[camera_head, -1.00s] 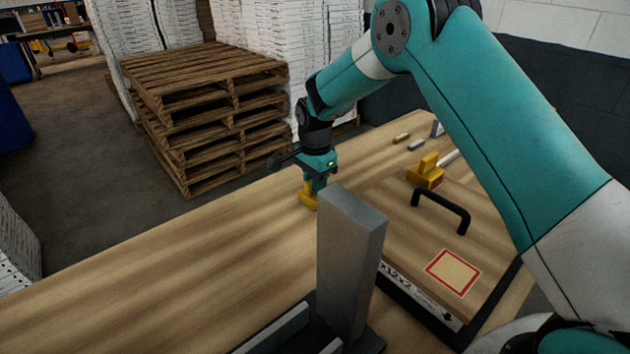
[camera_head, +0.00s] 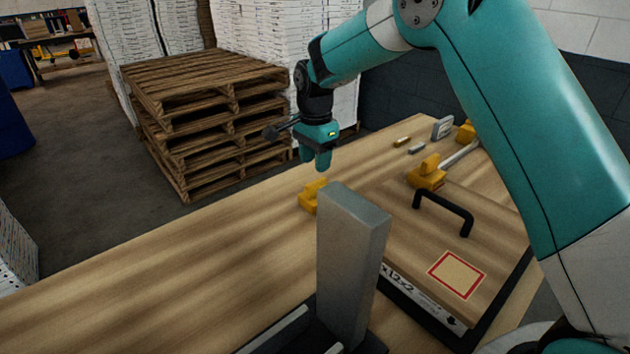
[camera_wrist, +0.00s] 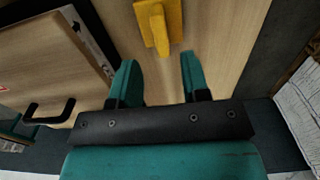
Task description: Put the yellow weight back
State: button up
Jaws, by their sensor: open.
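The yellow weight (camera_head: 312,197) stands on the wooden table, left of the lidded box and partly hidden behind a grey upright block. My gripper (camera_head: 318,165) is above the weight and clear of it, pointing down. In the wrist view the two teal fingers of my gripper (camera_wrist: 160,80) are apart with nothing between them. The yellow weight (camera_wrist: 158,25) shows beyond the fingertips there. A second yellow piece (camera_head: 427,174) sits at the far edge of the box lid, by a grey bar.
The grey upright block (camera_head: 350,260) rises in front. The box lid (camera_head: 410,245) has a black handle (camera_head: 443,210) and a red-outlined square (camera_head: 456,275). Small blocks (camera_head: 402,141) lie at the far end. The table's left front is bare. Pallets (camera_head: 205,110) stand beyond the table.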

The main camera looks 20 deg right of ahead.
aim_at(315, 182)
jog(key=shift+r, duration=2.4)
